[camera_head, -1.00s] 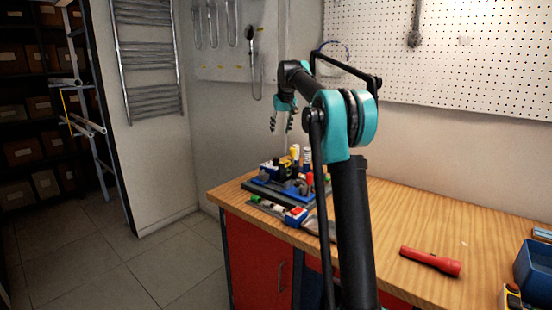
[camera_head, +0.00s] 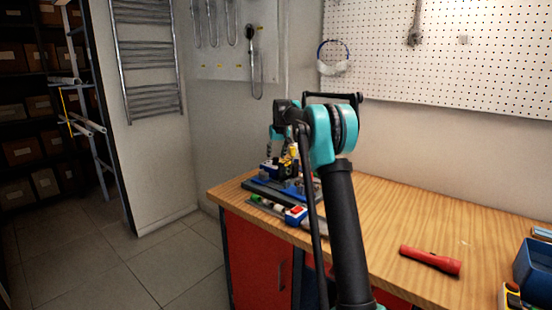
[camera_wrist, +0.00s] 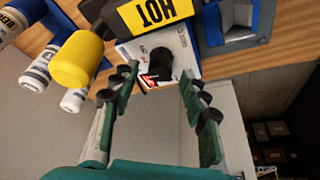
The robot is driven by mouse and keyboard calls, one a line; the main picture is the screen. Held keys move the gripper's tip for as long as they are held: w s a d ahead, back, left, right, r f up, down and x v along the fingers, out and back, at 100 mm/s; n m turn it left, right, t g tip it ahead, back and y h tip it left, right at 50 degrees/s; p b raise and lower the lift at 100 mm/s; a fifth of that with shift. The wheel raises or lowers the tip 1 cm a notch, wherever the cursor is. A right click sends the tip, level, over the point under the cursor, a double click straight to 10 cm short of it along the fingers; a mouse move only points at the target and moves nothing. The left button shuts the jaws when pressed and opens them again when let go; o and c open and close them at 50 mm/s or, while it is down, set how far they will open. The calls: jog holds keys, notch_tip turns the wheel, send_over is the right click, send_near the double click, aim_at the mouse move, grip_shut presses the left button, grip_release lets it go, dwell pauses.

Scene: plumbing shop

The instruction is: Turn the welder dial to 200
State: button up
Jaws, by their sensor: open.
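The dial (camera_wrist: 160,63) shows in the wrist view as a black round knob beside a red pointer mark, on a white panel (camera_wrist: 183,42). The numbers around it are too small or hidden to read. My gripper (camera_wrist: 158,74) is open, with its two green and black fingers spread either side of the dial. I cannot tell whether a fingertip touches it. In the head view my gripper (camera_head: 281,150) is just above the welder station on the bench's far left corner, and the dial cannot be made out there.
The bench middle is clear.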

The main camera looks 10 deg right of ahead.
jog(key=shift+x, duration=0.9)
grip_shut()
